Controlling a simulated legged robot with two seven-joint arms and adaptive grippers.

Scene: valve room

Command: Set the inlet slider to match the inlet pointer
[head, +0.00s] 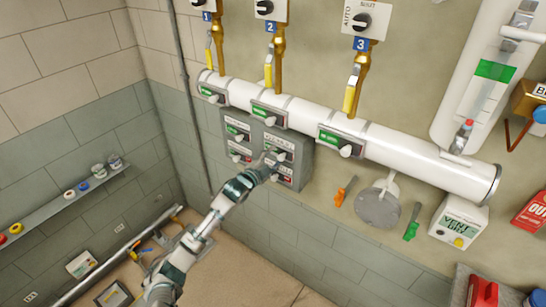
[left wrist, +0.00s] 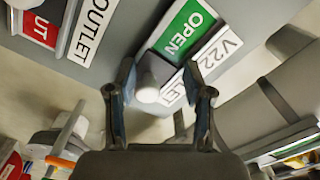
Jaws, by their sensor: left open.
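A grey control panel (head: 300,160) on the wall under the white pipe carries several small labelled plates with pale knobs. My left gripper (head: 268,164) is in front of its right part. In the left wrist view my open left gripper (left wrist: 160,76) has a finger on each side of a pale round knob (left wrist: 148,88). I cannot tell whether they touch it. Beside the knob is a green OPEN plate (left wrist: 182,30) with a partly hidden label reading V22 and "LET". An OUTLET label (left wrist: 92,25) is to its left. I cannot identify the inlet pointer. My right gripper is not in view.
The white pipe (head: 400,148) with several green plates runs just above the panel. Yellow-handled valves numbered 1 to 3 stand above it. An orange-handled tool (head: 346,190) and a round grey disc (head: 378,207) are right of the panel. The wall below is clear.

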